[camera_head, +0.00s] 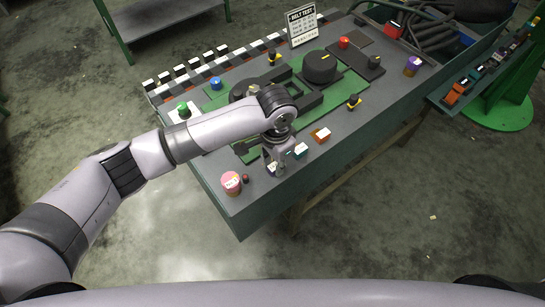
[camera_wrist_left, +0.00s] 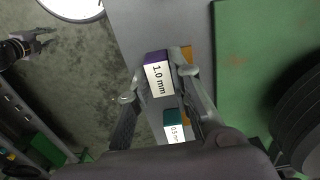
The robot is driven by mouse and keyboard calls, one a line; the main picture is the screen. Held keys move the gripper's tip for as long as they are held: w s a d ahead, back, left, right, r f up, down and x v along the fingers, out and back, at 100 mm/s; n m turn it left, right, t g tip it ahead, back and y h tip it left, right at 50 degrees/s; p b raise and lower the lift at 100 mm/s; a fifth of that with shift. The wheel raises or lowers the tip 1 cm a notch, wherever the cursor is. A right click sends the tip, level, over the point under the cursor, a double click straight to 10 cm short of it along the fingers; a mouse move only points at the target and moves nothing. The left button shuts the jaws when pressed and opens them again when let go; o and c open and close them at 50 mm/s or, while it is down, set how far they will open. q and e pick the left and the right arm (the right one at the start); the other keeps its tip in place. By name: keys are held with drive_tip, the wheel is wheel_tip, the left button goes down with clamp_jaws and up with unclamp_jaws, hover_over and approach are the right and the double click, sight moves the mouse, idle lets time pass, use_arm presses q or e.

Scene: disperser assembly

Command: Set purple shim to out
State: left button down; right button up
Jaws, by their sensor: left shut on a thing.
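The purple shim (camera_wrist_left: 157,77), a small block with a white face marked "1.0 mm", sits between the fingers of my left gripper (camera_wrist_left: 158,85) in the left wrist view. In the head view my left gripper (camera_head: 274,165) points down at the near edge of the workbench and mostly hides the shim. The fingers are shut on it; I cannot tell whether it touches the bench. A teal shim (camera_wrist_left: 173,125) marked "0.5 mm" is close beside it and also shows in the head view (camera_head: 300,151).
An orange block (camera_head: 320,136) stands right of the teal shim on the workbench (camera_head: 345,150). A green plate with a dark belt assembly (camera_head: 320,68) lies behind.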

use_arm(q)
drive_tip(key=c, duration=1.7)
unclamp_jaws()
drive_tip(key=shift+s+d, duration=0.2)
wheel_tip(320, 180, up, 12)
